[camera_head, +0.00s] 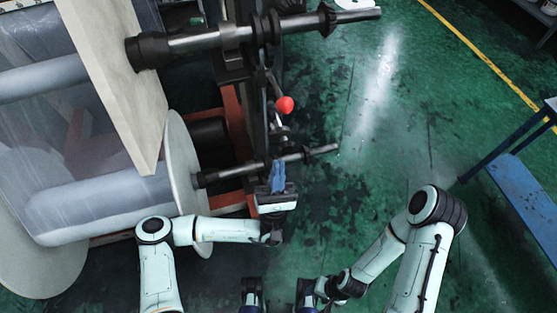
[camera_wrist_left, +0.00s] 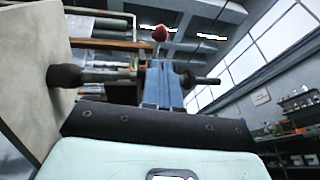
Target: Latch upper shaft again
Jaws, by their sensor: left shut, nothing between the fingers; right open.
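The upper shaft (camera_head: 200,41) is a metal bar with black collars, sticking out to the right of a cream board at the top of the head view. A lever with a red knob (camera_head: 285,105) stands by its support, and the knob also shows in the left wrist view (camera_wrist_left: 160,33). My left gripper (camera_head: 279,167) is shut and empty, its blue fingers below the knob in the picture. In the left wrist view a shaft (camera_wrist_left: 105,77) runs behind the fingers (camera_wrist_left: 163,64); it looks like the upper one. My right gripper (camera_head: 320,288) is open, low in the head view, its fingers hardly visible.
A lower shaft (camera_head: 323,151) with a round disc (camera_head: 185,150) and film roll is near my left gripper. The cream board (camera_head: 115,75) blocks the left side. A blue bench (camera_head: 525,190) stands at the right. The green floor between is clear.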

